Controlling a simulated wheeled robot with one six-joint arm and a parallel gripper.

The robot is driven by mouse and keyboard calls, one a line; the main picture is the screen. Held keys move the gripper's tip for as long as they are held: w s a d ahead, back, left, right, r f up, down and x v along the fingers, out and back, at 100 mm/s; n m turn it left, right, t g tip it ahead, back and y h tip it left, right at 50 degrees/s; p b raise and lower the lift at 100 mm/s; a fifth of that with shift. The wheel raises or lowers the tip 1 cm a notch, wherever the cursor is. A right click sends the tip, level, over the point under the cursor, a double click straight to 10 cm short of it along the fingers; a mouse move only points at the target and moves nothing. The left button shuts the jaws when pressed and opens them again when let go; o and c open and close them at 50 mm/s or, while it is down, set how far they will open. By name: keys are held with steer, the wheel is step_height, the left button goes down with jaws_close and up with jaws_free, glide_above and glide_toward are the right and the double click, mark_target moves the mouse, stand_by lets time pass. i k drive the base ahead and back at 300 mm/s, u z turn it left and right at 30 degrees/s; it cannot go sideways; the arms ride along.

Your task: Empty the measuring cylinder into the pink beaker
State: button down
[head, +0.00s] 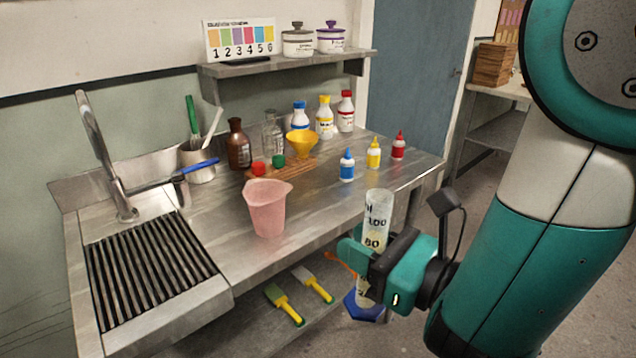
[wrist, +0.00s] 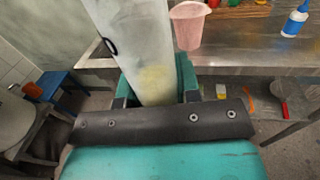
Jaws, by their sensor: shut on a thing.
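The pink beaker (head: 268,208) stands upright on the steel counter near its front edge. It also shows in the wrist view (wrist: 188,24). The measuring cylinder (head: 377,213) is clear with printed marks and a blue base (head: 364,308). It is close to upright, in front of the counter edge and to the right of the beaker, apart from it. My gripper (head: 355,252) is shut around the cylinder's middle. In the wrist view the cylinder (wrist: 135,45) rises between the fingers, with pale yellow contents low inside. The beaker's inside cannot be seen well.
A sink with a tap (head: 100,160) and black drain grate (head: 150,255) is at left. Small dropper bottles (head: 347,166) stand right of the beaker; a wooden rack (head: 290,168) with a yellow funnel (head: 302,143) is behind. Brushes (head: 284,304) lie on the lower shelf.

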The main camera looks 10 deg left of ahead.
mark_target(265, 197)
steer(key=z, duration=1)
steer(key=i, duration=2.55)
steer(key=u, duration=3.8)
steer(key=i, duration=0.5)
steer(key=z, duration=0.25)
